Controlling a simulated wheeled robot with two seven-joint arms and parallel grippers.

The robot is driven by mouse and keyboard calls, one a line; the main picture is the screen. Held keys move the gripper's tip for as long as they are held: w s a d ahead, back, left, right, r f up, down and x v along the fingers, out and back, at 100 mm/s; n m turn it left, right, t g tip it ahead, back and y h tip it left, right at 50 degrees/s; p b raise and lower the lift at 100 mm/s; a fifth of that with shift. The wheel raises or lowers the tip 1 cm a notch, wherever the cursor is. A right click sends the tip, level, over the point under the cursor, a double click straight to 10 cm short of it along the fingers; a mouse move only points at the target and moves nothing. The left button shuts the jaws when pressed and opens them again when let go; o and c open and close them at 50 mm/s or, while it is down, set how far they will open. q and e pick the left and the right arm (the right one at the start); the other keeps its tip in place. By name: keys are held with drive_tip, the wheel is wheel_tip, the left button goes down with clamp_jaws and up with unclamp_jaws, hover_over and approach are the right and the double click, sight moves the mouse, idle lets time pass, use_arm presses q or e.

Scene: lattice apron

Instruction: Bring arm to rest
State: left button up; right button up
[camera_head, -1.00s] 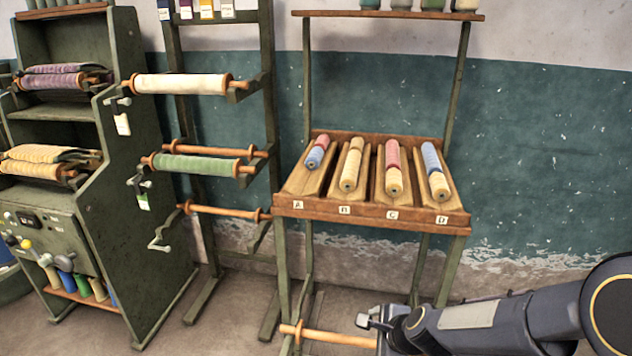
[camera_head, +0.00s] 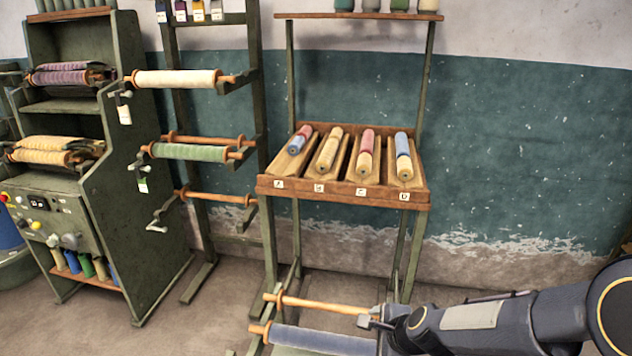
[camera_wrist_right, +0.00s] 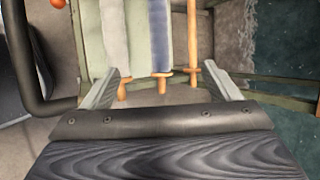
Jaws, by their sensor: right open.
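My right arm (camera_head: 500,318) comes in from the lower right of the head view and reaches left. Its gripper (camera_head: 368,320) is at the low end, in front of the rack. In the right wrist view the gripper (camera_wrist_right: 165,88) has its two fingers wide apart and is open. Ends of wooden rollers show beyond the fingers; I see nothing held between them. My left gripper is not in view.
Low by the gripper are a bare wooden roller (camera_head: 322,304) and a blue-grey wound roller (camera_head: 325,340). The lettered bobbin tray (camera_head: 340,192) stands above and behind. A green cabinet (camera_head: 130,180) and a roller rack (camera_head: 258,100) stand left. Wall space at right is clear.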

drive_tip(key=s+d+r+n+y, duration=0.2)
drive_tip(key=s+d+r+n, duration=0.1)
drive_tip(key=s+r+n, duration=0.55)
drive_tip(key=s+d+r+n+h, duration=0.1)
drive_tip(key=s+d+n, duration=0.1)
drive_tip(key=s+n, duration=0.4)
drive_tip(key=s+d+r+n+h, duration=0.1)
drive_tip(key=s+d+r+n, duration=0.15)
drive_tip(key=s, duration=0.55)
use_arm(q)
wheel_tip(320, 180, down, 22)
drive_tip(key=b, duration=2.2)
use_arm(e)
wheel_tip(320, 180, down, 23)
use_arm(q)
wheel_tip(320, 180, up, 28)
drive_tip(key=p, duration=2.7)
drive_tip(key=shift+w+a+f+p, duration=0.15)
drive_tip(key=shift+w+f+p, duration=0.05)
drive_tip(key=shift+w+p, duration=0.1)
use_arm(e)
wheel_tip(320, 180, up, 28)
drive_tip(key=shift+f+g, duration=0.25)
drive_tip(key=shift+g, duration=0.15)
